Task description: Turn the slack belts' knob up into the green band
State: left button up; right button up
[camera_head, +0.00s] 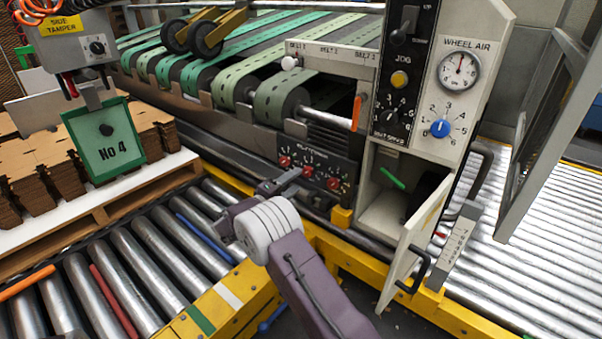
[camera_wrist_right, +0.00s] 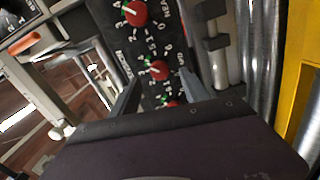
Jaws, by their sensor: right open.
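A dark control panel (camera_head: 318,170) on the machine's front carries three red knobs in a row: left (camera_head: 284,161), middle (camera_head: 308,171) and right (camera_head: 333,184). In the right wrist view, the knobs have white numbered scales with small green marks; one knob (camera_wrist_right: 135,13) is at the top, one (camera_wrist_right: 158,70) lies between the fingers, and one (camera_wrist_right: 171,104) is partly hidden by my gripper. My right gripper (camera_head: 292,178) is open in front of the panel, apart from the knobs as far as I can tell. Green belts (camera_head: 245,92) run above it; which are slack is unclear. My left gripper is out of view.
An open cabinet door (camera_head: 412,245) with a handle stands right of my arm. Above it are a blue WHEEL AIR knob (camera_head: 439,128) and gauge (camera_head: 458,70). An orange-tipped lever (camera_head: 356,112) sticks out above the panel. Roller conveyors flank the yellow frame (camera_head: 235,302).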

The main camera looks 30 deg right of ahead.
jog(key=shift+p+v, duration=0.65)
jog(key=shift+v, duration=1.7)
